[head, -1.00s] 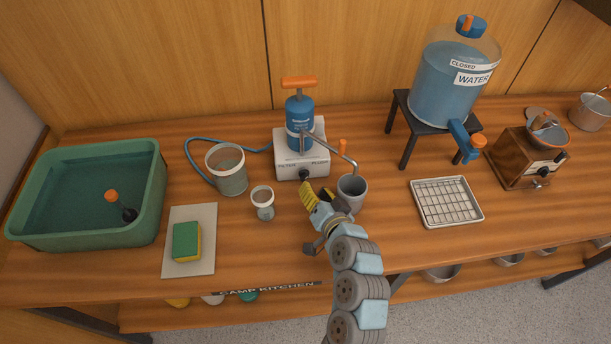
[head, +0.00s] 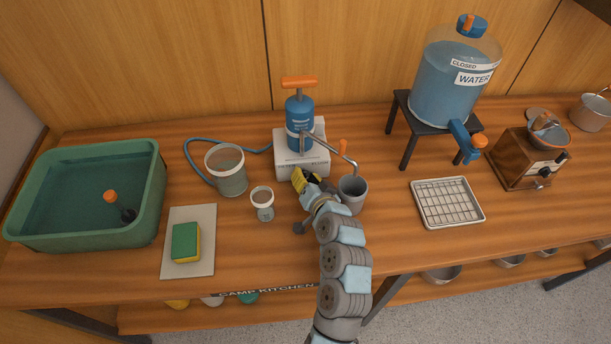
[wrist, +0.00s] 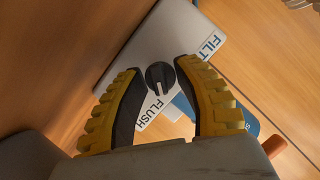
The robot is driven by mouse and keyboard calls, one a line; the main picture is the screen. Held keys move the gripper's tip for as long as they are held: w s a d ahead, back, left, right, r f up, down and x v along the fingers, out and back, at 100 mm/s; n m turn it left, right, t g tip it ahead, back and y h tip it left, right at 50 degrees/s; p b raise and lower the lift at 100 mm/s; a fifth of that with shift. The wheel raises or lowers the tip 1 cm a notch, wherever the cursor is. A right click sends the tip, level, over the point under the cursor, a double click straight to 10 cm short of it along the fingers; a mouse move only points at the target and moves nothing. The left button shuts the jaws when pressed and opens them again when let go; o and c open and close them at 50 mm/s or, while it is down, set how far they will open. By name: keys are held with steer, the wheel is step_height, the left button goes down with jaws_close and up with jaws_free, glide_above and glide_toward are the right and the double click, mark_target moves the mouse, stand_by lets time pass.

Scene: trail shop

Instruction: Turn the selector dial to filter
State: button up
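The white pump base (head: 313,157) carries the blue filter pump (head: 299,115) with its orange handle. The black selector dial (wrist: 160,75) is on the base's front face between the FILTER and FLUSH labels in the wrist view. In the head view my gripper (head: 301,178) is at the front of the base and hides the dial. In the wrist view its yellow-backed fingers (wrist: 160,72) are open, with the dial between their tips. A gap shows on each side, and I see no contact.
A grey cup (head: 353,195) stands under the spout, close to the right of my gripper. A small white-rimmed cup (head: 263,205) stands to the left, beside a larger clear container (head: 228,176) with the blue hose. A wire-rack tray (head: 446,203) lies farther right.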

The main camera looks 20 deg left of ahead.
jaws_close()
steer(key=shift+n, duration=0.3)
steer(key=shift+s+a+n+h, duration=0.1)
steer(key=shift+n+h, duration=0.8)
steer(key=shift+n, duration=0.1)
steer(key=shift+n+t+h, duration=0.6)
steer(key=shift+n+h, duration=0.2)
steer(key=shift+n, duration=0.4)
steer(key=shift+a+f+n+t+h, duration=0.15)
steer(key=shift+n+t+h, duration=0.25)
steer(key=shift+n+h, duration=0.55)
steer(key=shift+n+t+h+b, duration=0.25)
steer(key=shift+n+t+b, duration=0.35)
steer(key=shift+n, duration=0.75)
